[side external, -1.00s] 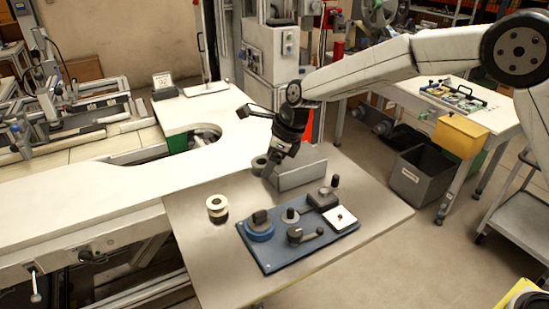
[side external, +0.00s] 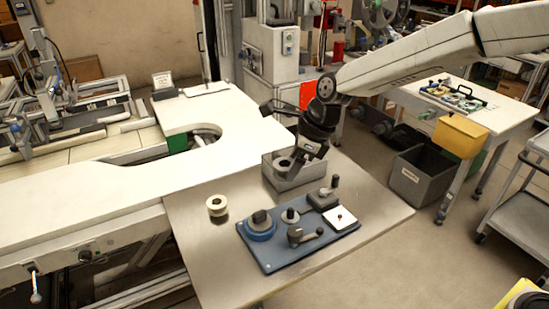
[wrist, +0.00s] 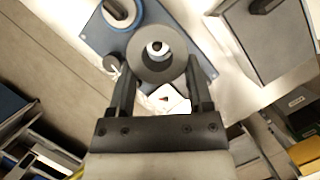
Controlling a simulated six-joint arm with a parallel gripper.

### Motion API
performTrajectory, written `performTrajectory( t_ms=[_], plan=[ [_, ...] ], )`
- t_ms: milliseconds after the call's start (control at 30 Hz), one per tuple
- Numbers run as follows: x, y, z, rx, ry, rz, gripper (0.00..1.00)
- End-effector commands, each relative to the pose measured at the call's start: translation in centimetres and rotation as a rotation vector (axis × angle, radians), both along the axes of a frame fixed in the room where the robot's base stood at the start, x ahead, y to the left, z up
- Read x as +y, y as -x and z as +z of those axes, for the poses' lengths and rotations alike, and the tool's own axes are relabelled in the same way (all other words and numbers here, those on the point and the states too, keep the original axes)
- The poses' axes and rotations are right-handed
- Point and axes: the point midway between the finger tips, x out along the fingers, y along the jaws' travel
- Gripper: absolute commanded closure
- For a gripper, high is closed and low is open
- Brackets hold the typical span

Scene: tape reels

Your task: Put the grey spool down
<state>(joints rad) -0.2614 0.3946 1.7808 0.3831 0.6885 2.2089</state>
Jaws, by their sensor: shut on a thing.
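My gripper (wrist: 158,84) is shut on the grey spool (wrist: 157,57), a disc with a round hub at its centre, seen between the two fingers in the wrist view. In the side view the spool (side external: 284,164) shows at the gripper's lower left, in front of or over the grey bin (side external: 300,182). Its height above the bin cannot be told. The blue board (side external: 283,258) carries a blue spool (side external: 260,234), a spindle (side external: 290,214), a crank (side external: 304,236), a dark block with a post (side external: 324,198) and a white square pad (side external: 341,218).
A cream spool (side external: 217,205) stands on the steel table (side external: 205,260), left of the board. The white curved counter (side external: 120,185) adjoins the table's left and back. Bare steel lies around the cream spool and right of the board.

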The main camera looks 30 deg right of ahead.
Motion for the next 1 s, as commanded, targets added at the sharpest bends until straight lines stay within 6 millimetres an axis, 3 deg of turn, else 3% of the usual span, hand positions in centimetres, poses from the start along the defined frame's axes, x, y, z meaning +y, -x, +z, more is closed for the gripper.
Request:
performTrajectory(
  t_ms=[567,767,1000],
  plan=[
    [-0.2,0.5,0.4,-0.001,-0.001,0.001,0.9],
    [-0.7,2.2,1.5,-0.001,0.0,0.002,0.9],
    [-1.9,5.9,3.3,-0.003,-0.002,0.005,0.9]
  ],
)
